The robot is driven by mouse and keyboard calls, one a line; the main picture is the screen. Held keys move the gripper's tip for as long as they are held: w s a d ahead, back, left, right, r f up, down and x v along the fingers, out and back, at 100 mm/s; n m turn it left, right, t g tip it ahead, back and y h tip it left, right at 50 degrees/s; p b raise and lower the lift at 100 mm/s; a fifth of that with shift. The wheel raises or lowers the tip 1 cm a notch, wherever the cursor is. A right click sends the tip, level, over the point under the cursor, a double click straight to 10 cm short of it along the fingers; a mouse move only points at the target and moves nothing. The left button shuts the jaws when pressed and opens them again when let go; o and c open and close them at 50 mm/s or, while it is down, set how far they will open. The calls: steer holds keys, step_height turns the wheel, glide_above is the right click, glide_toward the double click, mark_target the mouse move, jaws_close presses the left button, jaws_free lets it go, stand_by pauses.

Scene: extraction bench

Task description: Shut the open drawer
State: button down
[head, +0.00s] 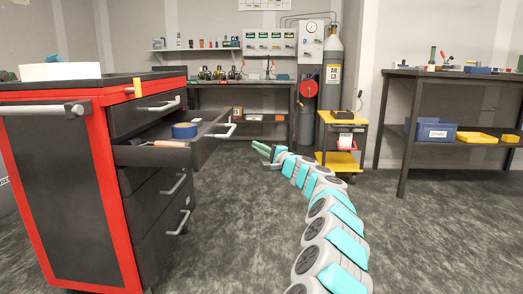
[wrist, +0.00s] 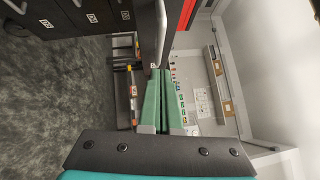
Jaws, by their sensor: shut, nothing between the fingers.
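The open drawer (head: 205,143) sticks out to the right from the red and black tool cabinet (head: 72,190), second from the top. It holds a blue roll (head: 185,130) and an orange-handled tool (head: 172,144). Its grey bar handle (head: 222,131) is on the drawer front. My gripper (head: 258,147) has green fingers. In the head view it appears just right of the handle, apart from it. In the wrist view the fingers (wrist: 166,74) are together and empty, with the dark drawer front (wrist: 147,32) just beyond their tips. Contact cannot be made out there.
The other cabinet drawers look shut. A yellow cart (head: 340,143) stands beyond my arm, near a grey gas cylinder (head: 332,75). A workbench (head: 400,130) with blue and yellow bins is at right. The floor between cabinet and arm is clear.

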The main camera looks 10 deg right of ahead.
steer(key=w+a+r, duration=0.1)
steer(key=w+a, duration=0.5)
steer(key=shift+w+a+r, duration=0.15)
steer(key=shift+a+r, duration=0.05)
steer(key=shift+r, duration=0.05)
stand_by(0.4)
steer(key=shift+a, duration=0.15)
steer(key=w+a+p, duration=0.1)
steer(key=w+a, duration=0.1)
steer(key=a, duration=0.5)
steer(key=w+a+p, duration=0.2)
steer(key=w+a, duration=0.1)
steer(key=a, duration=0.4)
steer(key=w+a+p, duration=0.1)
steer(key=w+a, duration=0.1)
steer(key=a, duration=0.6)
steer(key=shift+w+r, duration=0.1)
steer(key=shift+w, duration=0.05)
steer(key=shift+w+a+p, duration=0.25)
steer(key=shift+a+p, duration=0.7)
steer(key=shift+p, duration=0.05)
steer(key=shift+a, duration=0.15)
steer(key=shift+a, duration=0.15)
